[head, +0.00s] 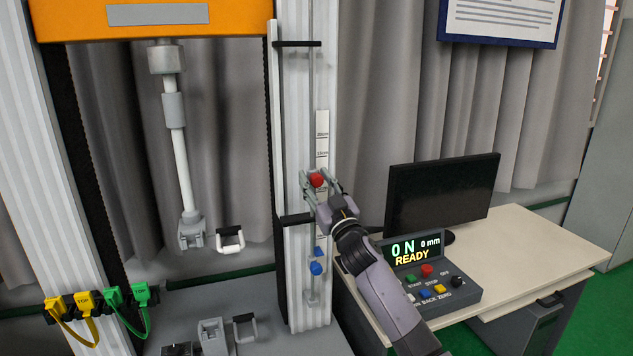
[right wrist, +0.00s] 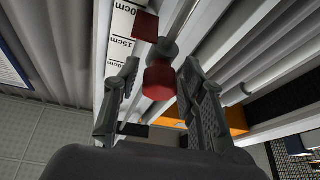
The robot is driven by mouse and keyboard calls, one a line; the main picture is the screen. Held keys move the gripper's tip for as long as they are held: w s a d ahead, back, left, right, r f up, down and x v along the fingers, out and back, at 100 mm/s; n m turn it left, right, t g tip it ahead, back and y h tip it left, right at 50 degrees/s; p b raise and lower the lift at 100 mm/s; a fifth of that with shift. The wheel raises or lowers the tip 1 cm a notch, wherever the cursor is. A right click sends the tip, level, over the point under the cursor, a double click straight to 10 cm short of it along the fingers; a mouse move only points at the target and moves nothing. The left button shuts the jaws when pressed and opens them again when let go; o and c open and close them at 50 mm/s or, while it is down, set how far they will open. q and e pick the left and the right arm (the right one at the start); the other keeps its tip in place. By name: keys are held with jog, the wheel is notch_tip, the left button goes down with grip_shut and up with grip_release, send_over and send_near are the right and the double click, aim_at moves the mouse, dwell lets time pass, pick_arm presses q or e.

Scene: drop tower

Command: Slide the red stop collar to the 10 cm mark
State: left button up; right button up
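The red stop collar (head: 317,180) is on the vertical rod beside the white scale strip (head: 322,125), below the printed 15 cm label in the head view. In the right wrist view its round red knob (right wrist: 159,80) points toward the camera, and its red body (right wrist: 146,26) lies beside the scale. A label there ends in "0cm"; its first digit is cut off. My right gripper (head: 324,187) is at the collar, its fingers on either side of the knob. The fingers (right wrist: 158,78) look apart, with a gap at the left one. My left gripper is out of view.
A blue collar (head: 316,267) sits lower on the same rod. Black brackets (head: 297,44) stick out from the column above and below the red collar. A control box (head: 430,283) reading "0 N, 0 mm, READY" and a monitor (head: 440,193) stand on the desk at right.

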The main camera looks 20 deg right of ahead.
jog(key=shift+o, duration=0.9)
jog(key=v, duration=1.2)
